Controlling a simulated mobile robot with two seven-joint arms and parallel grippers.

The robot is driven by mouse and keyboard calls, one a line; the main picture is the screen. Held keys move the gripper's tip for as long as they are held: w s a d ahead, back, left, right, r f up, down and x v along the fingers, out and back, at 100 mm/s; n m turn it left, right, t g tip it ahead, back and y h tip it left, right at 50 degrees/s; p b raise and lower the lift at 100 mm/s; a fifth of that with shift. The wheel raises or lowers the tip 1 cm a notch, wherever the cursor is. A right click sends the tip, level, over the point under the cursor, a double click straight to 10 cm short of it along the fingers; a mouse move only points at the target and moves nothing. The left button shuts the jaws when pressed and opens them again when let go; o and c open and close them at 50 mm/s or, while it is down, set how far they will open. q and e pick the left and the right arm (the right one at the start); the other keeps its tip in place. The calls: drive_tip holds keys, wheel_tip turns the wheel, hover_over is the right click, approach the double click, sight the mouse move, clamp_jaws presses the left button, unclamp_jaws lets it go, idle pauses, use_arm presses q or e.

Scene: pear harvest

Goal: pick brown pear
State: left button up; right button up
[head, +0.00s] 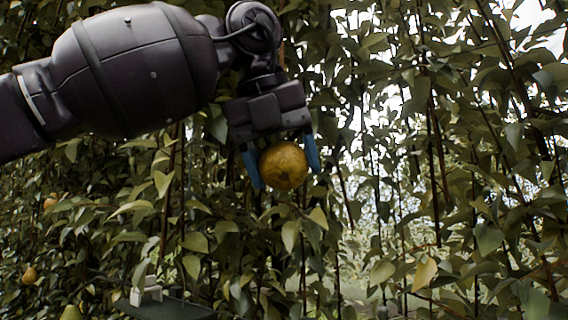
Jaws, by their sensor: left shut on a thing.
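The brown pear (284,167) is round and golden-brown, in the upper middle of the head view. My left gripper (282,170) comes in from the upper left and points down. Its two blue fingers sit on either side of the pear, and it is shut on it. The upper end of the pear is hidden by the gripper body. No stem or branch joining the pear to the plant can be made out. My right gripper is not in view.
Dense leafy branches fill the background, with bright gaps at the right. Another pear (30,274) hangs at the lower left, with an orange fruit (50,202) above it and a greenish one (71,313) at the bottom edge. A small white object (147,291) shows at the bottom.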

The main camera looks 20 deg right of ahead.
sight(286, 164)
use_arm(q)
drive_tip(key=shift+s, duration=0.1)
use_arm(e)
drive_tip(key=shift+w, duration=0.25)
use_arm(q)
drive_tip(key=shift+s, duration=0.1)
drive_tip(key=shift+s+a+f+b, duration=0.15)
drive_tip(key=shift+s+b, duration=0.25)
drive_tip(key=shift+b, duration=0.2)
drive_tip(key=shift+s+a+f+b, duration=0.15)
drive_tip(key=shift+s+b, duration=0.35)
drive_tip(key=shift+s, duration=0.1)
drive_tip(key=shift+s+a+f+b, duration=0.15)
drive_tip(key=shift+s+a+b, duration=0.05)
drive_tip(key=shift+s+b, duration=0.45)
drive_tip(key=shift+s+a, duration=0.1)
drive_tip(key=shift+s, duration=0.35)
drive_tip(key=shift+s+a, duration=0.1)
drive_tip(key=shift+s, duration=0.05)
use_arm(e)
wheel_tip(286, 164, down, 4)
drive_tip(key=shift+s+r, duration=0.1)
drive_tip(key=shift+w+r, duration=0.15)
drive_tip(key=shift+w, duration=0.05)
